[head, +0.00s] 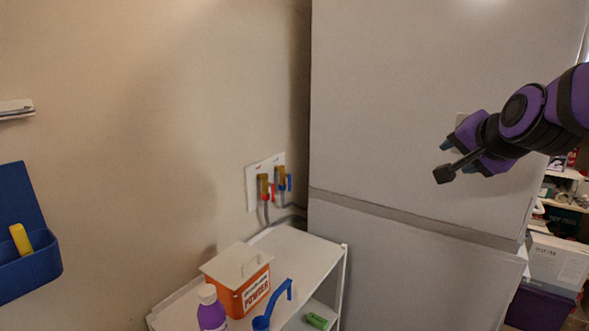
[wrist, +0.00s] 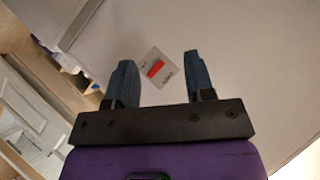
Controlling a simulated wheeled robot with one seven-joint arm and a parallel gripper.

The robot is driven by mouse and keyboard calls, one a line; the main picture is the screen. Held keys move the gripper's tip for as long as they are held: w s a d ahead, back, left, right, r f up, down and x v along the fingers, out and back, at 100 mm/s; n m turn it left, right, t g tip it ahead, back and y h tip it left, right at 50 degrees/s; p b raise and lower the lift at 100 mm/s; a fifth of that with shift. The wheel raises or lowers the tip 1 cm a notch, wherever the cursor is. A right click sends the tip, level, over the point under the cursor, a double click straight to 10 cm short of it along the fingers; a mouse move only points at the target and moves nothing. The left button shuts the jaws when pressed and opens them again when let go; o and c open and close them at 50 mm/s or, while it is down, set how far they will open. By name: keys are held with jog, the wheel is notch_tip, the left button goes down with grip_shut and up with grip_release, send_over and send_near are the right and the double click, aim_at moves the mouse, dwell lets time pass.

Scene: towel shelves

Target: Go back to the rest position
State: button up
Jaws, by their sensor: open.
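My gripper (head: 452,158) is held up at the right in the head view, in front of a tall grey cabinet-like unit (head: 400,90). In the wrist view my gripper (wrist: 159,80) shows two blue-grey fingers spread apart, with nothing between them. A small pale plate with a red switch (wrist: 155,69) shows beyond the fingers, on the grey surface.
A white shelf (head: 318,249) at the bottom holds an orange powder box (head: 240,285), a purple bottle (head: 211,314), a blue scoop (head: 273,304) and a green item (head: 317,321). Valves (head: 268,182) are on the wall. A blue bin (head: 28,276) is at left.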

jog(key=s+f+n+g, duration=0.1)
jog(key=s+n+g, duration=0.2)
jog(key=s, duration=0.8)
jog(key=s+f+n+g, duration=0.2)
jog(key=s+n, duration=0.4)
jog(key=s, duration=0.5)
jog(key=shift+a+f+n+g, duration=0.25)
jog(key=shift+n+g, duration=0.15)
jog(key=shift+g, duration=0.4)
jog(key=shift+c, duration=0.2)
jog(key=shift+c, duration=0.4)
jog(key=shift+d, duration=0.1)
